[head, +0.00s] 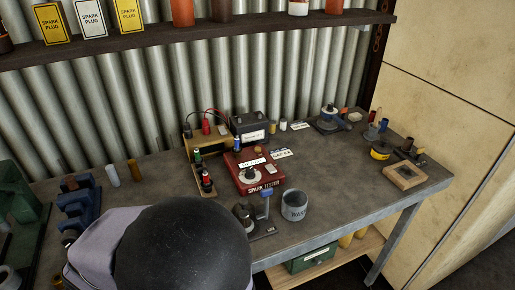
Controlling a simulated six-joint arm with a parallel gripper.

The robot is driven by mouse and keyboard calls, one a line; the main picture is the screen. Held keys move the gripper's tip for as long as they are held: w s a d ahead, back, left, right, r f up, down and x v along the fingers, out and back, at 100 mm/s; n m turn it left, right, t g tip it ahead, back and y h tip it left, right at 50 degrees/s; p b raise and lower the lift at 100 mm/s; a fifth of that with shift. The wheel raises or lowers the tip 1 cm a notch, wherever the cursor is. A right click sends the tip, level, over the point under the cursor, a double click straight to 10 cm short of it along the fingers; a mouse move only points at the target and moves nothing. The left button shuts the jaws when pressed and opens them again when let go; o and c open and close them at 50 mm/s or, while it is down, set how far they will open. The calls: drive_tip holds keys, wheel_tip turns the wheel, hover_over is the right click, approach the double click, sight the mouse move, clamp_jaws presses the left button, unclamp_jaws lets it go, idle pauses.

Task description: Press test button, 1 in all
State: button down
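A red spark tester box (262,182) sits on the grey workbench (330,175) near the middle. Its front reads SPARK TESTER. On its top are a pale label, a dark round knob on a white dial (248,175), a small pale part (270,169) and a small orange-brown round part (258,152). I cannot tell which of these is the test button. My gripper is not in view. A dark dome and grey-purple link at the bottom look like my own arm, left of and in front of the tester.
A blue-topped stand (266,193) and a grey waste cup (294,206) stand close in front of the tester. A wooden rack (206,142) with wires and a dark battery (248,125) are behind it. A wooden frame (404,176) lies right. The bench between is mostly clear.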

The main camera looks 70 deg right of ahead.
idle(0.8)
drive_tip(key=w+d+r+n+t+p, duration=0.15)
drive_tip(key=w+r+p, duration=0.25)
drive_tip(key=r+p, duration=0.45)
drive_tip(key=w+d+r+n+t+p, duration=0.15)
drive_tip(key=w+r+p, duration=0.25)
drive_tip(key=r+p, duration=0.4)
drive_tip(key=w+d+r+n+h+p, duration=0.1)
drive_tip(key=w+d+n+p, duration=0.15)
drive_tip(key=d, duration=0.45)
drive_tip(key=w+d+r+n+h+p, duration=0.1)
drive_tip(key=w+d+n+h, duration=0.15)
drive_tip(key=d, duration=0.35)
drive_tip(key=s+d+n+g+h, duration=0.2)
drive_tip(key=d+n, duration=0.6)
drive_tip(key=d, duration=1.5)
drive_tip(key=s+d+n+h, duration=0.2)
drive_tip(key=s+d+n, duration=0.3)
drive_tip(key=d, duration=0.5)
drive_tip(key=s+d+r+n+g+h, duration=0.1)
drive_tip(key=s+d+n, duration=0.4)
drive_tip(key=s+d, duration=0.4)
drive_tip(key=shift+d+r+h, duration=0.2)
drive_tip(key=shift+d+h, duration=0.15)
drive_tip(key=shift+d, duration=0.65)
